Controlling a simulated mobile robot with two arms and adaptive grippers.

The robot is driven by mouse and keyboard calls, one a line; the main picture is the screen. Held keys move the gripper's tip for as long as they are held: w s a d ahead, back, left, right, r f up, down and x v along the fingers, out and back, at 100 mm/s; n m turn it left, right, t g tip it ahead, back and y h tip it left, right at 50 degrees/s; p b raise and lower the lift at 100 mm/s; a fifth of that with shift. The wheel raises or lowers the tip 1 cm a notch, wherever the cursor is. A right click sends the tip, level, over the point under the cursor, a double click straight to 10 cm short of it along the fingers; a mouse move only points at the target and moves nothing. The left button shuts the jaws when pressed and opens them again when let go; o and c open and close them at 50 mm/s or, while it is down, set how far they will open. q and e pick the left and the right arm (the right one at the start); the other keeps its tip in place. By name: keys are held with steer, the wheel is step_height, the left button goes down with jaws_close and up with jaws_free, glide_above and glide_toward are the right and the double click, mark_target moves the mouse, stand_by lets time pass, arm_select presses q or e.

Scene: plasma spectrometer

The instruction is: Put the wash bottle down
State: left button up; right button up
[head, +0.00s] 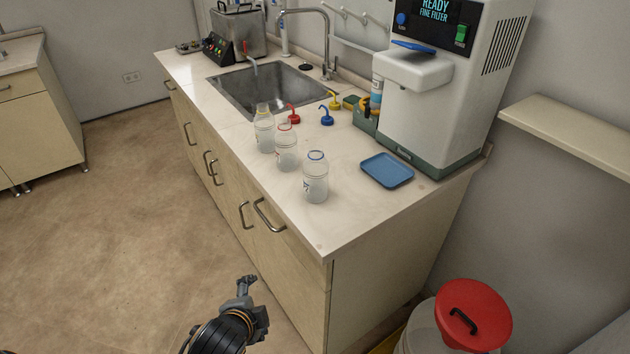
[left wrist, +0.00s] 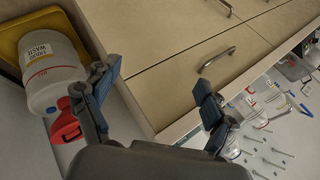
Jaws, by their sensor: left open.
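Three clear wash bottles stand upright on the counter: one with a yellowish neck (head: 264,130), one with a red ring (head: 287,148), and one with a blue ring (head: 316,180) nearest the front corner. All are uncapped. Red (head: 293,117), blue (head: 327,119) and yellow (head: 334,103) nozzle caps lie behind them. My left gripper (head: 247,284) is low in front of the cabinet doors, below the counter top and away from the bottles. In the left wrist view its fingers (left wrist: 155,76) are spread and nothing is between them. My right gripper is not in view.
A blue tray (head: 387,170) lies right of the bottles, before the white water purifier (head: 432,100). The sink (head: 262,90) is behind. A waste container with a red lid (head: 473,314) stands right of the cabinet. The counter's front right corner is clear.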

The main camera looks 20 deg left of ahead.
arm_select(q)
steer(key=w+r+m+t, duration=0.5)
steer(key=w+r+m, duration=0.2)
steer(key=w+m, duration=0.35)
steer(key=m+t+h, duration=0.3)
steer(key=m+t, duration=0.1)
steer(key=m, duration=1)
glide_toward(311, 185)
steer(key=shift+m, duration=0.25)
steer(key=w, duration=0.5)
steer(key=w+d+p, duration=0.1)
steer(key=w, duration=0.1)
steer(key=shift+w+f, duration=0.2)
steer(key=w+p, duration=0.1)
steer(key=w, duration=0.4)
steer(key=shift+w, duration=0.35)
steer(key=c, duration=1.2)
steer(key=shift+r, duration=0.1)
steer(key=shift+c, duration=1.4)
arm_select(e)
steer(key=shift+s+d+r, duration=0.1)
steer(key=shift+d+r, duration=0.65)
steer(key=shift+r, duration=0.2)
